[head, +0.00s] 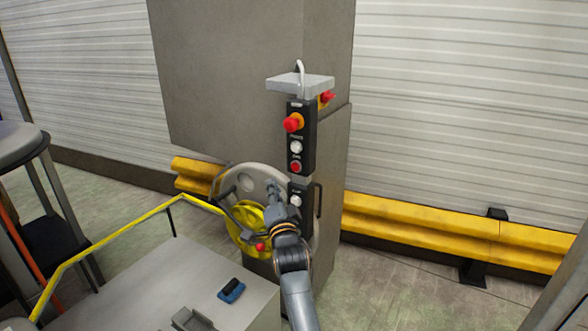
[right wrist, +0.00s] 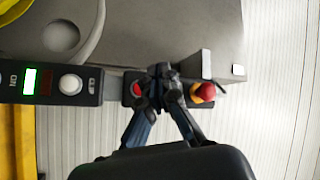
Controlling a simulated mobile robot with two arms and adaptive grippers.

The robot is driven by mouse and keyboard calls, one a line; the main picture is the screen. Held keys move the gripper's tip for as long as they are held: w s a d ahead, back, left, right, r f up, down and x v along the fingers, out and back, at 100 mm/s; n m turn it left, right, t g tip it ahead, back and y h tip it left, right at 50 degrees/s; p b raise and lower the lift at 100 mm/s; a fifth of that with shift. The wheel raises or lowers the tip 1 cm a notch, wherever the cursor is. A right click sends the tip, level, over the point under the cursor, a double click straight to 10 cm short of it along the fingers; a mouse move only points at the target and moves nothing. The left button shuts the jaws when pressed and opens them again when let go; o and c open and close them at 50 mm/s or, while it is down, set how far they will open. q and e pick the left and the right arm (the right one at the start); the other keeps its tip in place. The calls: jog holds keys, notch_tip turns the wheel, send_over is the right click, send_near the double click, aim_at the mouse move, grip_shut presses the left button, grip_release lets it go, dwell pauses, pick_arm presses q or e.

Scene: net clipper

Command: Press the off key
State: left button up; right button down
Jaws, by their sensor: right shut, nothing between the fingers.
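A dark upright control box (head: 301,130) on the grey column carries a red mushroom button (head: 292,123), a white button (head: 296,147) and a red button (head: 296,166). Below it is a second dark panel with a white button (head: 296,201). In the right wrist view this panel has a lit green indicator (right wrist: 29,80), a dark red one and the white button (right wrist: 70,84). I cannot read which is the off key. My left gripper is not in view.
A yellow reel (head: 247,228) with a grey disc stands left of the panels. A grey machine top (head: 190,270) with a blue item (head: 232,291) lies in front. A yellow guard rail (head: 430,222) runs behind right. Floor to the right is clear.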

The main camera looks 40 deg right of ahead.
aim_at(295, 167)
jog(key=w+d+b, duration=0.1)
jog(key=w+d, duration=0.2)
jog(key=d, duration=0.4)
jog(key=shift+d+b, duration=0.2)
jog(key=shift+b, duration=0.15)
dwell(1.1)
jog(key=shift+w+d, duration=0.2)
jog(key=shift+d, duration=0.2)
jog(key=shift+w+d, duration=0.15)
jog(key=shift+d, duration=0.2)
dwell(0.8)
jog(key=shift+a, duration=0.1)
jog(key=shift+s+a, duration=0.35)
jog(key=shift+a, duration=0.3)
jog(key=shift+a+p, duration=0.1)
jog(key=shift+p, duration=0.2)
